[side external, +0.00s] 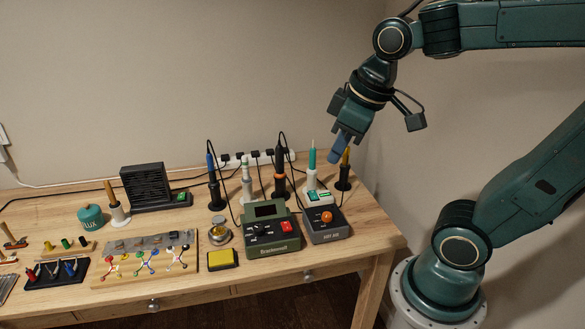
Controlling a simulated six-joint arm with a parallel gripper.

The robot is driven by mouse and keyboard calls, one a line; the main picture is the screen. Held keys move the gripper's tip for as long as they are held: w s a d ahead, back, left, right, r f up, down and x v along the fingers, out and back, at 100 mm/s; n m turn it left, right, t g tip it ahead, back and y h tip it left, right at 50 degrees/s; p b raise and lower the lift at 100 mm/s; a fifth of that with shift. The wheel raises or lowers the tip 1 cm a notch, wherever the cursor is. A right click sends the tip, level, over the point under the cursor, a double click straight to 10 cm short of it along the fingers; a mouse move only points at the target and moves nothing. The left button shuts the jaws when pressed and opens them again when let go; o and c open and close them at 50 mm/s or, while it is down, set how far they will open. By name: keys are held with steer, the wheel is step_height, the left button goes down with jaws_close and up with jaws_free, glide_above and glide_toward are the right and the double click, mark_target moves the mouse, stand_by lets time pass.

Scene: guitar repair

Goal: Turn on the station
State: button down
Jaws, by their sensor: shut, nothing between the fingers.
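I cannot tell which of the two the task means, or whether the red switch is on. The display looks dark. My gripper (335,159) is shut and empty, pointing down above the back right of the table, behind and above the hot air box and apart from everything.
Several upright irons and tools in holders (280,185) stand behind the stations, with loose cables and a white power strip (262,158). A yellow sponge (222,258) lies left of the green station. A black fan unit (150,188) stands farther left. The table's right corner (378,235) is clear.

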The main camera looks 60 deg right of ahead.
steer(key=w+d+f+n+g, duration=0.3)
steer(key=w+d+f, duration=0.1)
steer(key=w, duration=0.6)
steer(key=n+g+y, duration=0.1)
steer(key=n+g, duration=0.1)
steer(key=n, duration=0.2)
glide_above(287, 228)
steer(key=w+d, duration=0.2)
step_height(287, 228, down, 11)
steer(key=shift+s+a, duration=0.1)
steer(key=shift+s, duration=0.1)
steer(key=shift+f, duration=0.15)
steer(key=f, duration=0.4)
steer(key=s+a+f, duration=0.1)
steer(key=f, duration=0.8)
steer(key=shift+s+a+f, duration=0.2)
steer(key=shift+f, duration=0.15)
steer(key=shift+s+a+f, duration=0.1)
steer(key=shift+f, duration=0.15)
